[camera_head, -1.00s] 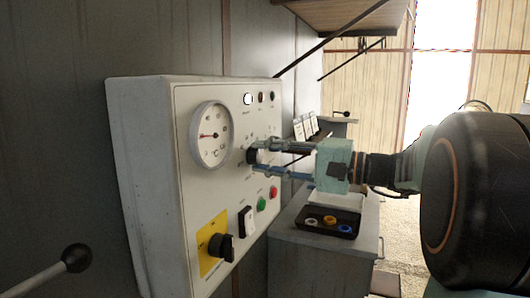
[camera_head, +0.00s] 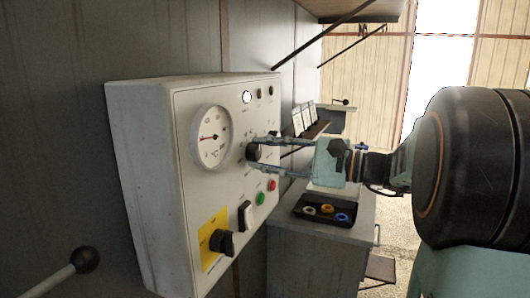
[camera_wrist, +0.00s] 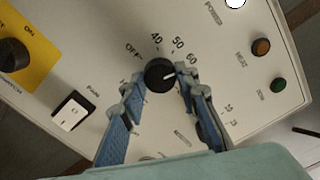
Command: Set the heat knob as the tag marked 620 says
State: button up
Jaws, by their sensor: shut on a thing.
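The black heat knob (camera_wrist: 159,74) sits on the pale control panel (camera_wrist: 75,60), with a dial marked OFF, 40, 50 and 60 around it. My gripper (camera_wrist: 160,82) is shut on the knob, one blue-grey finger on each side. In the head view the knob (camera_head: 251,152) is partly covered by my gripper (camera_head: 256,156). Several pale tags (camera_head: 304,118) stand on a small shelf beyond the panel; their writing is too small to read, so I cannot tell which is marked 620.
A round gauge (camera_head: 212,138) is left of the knob. A yellow-backed black switch (camera_head: 221,242), a white rocker (camera_head: 246,217), and green (camera_head: 260,198) and red (camera_head: 272,185) buttons lie below. A dark tray (camera_head: 325,212) with coloured rings sits on a cabinet behind.

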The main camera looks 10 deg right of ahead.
jog(key=o, duration=1.1)
jog(key=shift+o, duration=0.2)
jog(key=v, duration=1.2)
jog(key=shift+f, duration=0.1)
